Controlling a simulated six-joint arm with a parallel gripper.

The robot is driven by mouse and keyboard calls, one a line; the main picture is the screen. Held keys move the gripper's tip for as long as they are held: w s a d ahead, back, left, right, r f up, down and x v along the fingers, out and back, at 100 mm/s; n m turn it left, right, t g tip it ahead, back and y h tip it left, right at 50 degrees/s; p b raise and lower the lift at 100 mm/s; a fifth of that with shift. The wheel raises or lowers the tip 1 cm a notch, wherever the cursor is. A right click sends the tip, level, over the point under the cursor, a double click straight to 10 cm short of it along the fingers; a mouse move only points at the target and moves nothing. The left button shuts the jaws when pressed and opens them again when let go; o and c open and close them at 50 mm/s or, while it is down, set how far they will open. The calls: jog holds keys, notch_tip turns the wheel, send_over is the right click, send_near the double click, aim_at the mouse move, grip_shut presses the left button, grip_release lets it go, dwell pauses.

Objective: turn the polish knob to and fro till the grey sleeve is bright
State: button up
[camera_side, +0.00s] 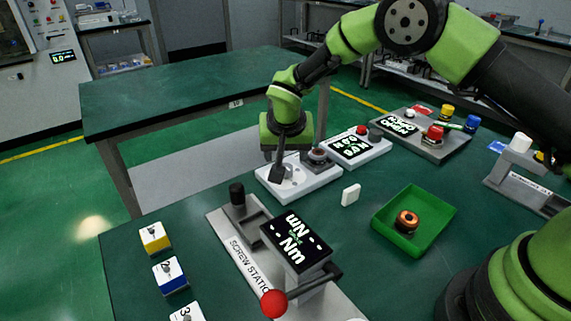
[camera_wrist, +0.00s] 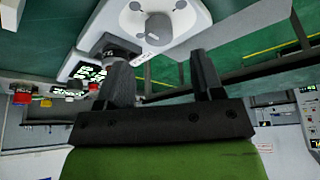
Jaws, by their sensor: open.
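A white station (camera_side: 305,188) stands on the green bench and also fills the top of the wrist view (camera_wrist: 190,18). In the wrist view a dark grey knob (camera_wrist: 158,27) stands on its round white dial; I take it for the polish knob. A dark block (camera_side: 318,160) with a round piece on top sits at the station's far right; whether that piece is the grey sleeve I cannot tell. My gripper (camera_side: 278,172) points down over the station's left part. In the wrist view my gripper (camera_wrist: 164,75) is open, with nothing between its fingers, apart from the knob.
A screw station (camera_side: 232,246) with a red-ended lever (camera_side: 274,303) stands in front. A small white block (camera_side: 350,195) lies right of the white station. A green tray (camera_side: 448,213) holds a copper-coloured ring (camera_side: 407,222). A display unit (camera_side: 360,150) stands behind. Numbered blocks (camera_side: 154,238) line the left.

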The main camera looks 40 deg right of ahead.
aim_at(286, 164)
jog(key=x, duration=0.5)
jog(key=shift+w+d+f, duration=0.1)
jog(key=shift+w+f, duration=0.05)
jog(key=shift+f, duration=0.2)
jog(key=c, duration=0.9)
jog(key=shift+n, duration=0.4)
jog(key=n+y, duration=0.1)
jog(key=n, duration=0.1)
jog(key=n+t+y, duration=0.1)
jog(key=n, duration=0.2)
jog(key=n+y, duration=0.1)
jog(key=n, duration=0.2)
jog(key=n+y, duration=0.1)
jog(key=n, duration=0.3)
jog(key=shift+d+g+y, duration=0.1)
jog(key=shift+g+y, duration=0.2)
jog(key=shift+g, duration=0.1)
jog(key=o, duration=0.9)
